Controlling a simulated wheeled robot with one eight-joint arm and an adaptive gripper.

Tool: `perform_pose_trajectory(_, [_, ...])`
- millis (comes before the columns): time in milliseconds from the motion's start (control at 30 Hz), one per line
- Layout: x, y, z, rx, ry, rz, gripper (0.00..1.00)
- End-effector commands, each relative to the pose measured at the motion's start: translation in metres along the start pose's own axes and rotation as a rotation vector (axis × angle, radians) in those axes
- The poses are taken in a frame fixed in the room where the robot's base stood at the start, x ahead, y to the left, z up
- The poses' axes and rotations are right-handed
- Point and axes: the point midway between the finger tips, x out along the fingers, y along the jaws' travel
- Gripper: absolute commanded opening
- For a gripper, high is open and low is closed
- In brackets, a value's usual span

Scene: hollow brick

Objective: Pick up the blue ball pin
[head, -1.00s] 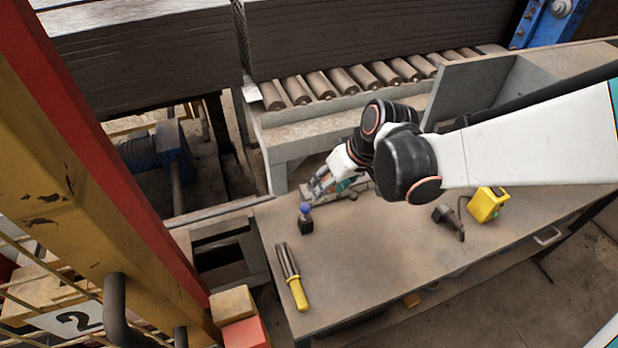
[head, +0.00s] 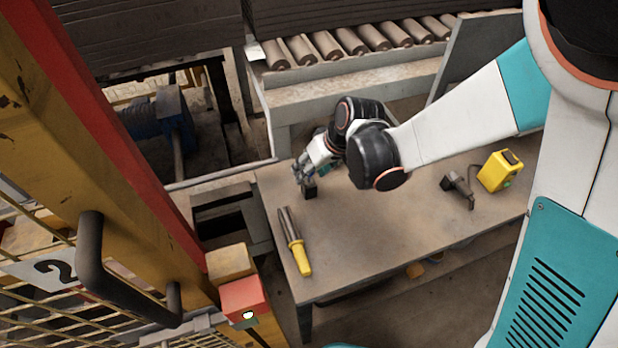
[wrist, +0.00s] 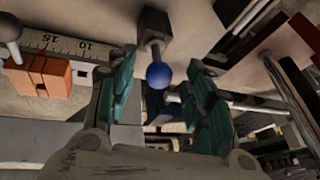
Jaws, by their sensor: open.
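The blue ball pin shows in the wrist view as a blue ball (wrist: 159,75) on a short stem. The stem joins a dark square block (wrist: 154,22). My gripper (wrist: 160,90) is open, with its two teal-padded fingers on either side of the ball, and no contact is visible. In the head view my gripper (head: 302,176) is over the table's far left part, right at the dark block (head: 310,191). There the fingers hide the blue ball.
The brown table (head: 375,235) carries a yellow-handled tool (head: 296,245), a dark hand tool (head: 459,187) and a yellow box (head: 498,171). An orange block with a ruler (wrist: 42,75) shows in the wrist view. The table's middle is clear. Rollers (head: 350,42) lie behind.

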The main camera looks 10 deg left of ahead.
Motion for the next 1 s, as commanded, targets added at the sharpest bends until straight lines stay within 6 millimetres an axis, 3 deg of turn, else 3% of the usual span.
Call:
perform_pose_trajectory(100, [0.0155,0.0008,0.0004,0.0,0.0,0.0,0.47])
perform_pose_trajectory(333, [0.0156,0.0006,0.0,0.001,0.0,0.001,0.47])
perform_pose_trajectory(567, [0.0155,0.0007,0.0,0.001,0.0,0.001,0.0])
perform_pose_trajectory(1000, [0.0111,-0.0001,-0.0017,0.001,0.0,0.001,0.0])
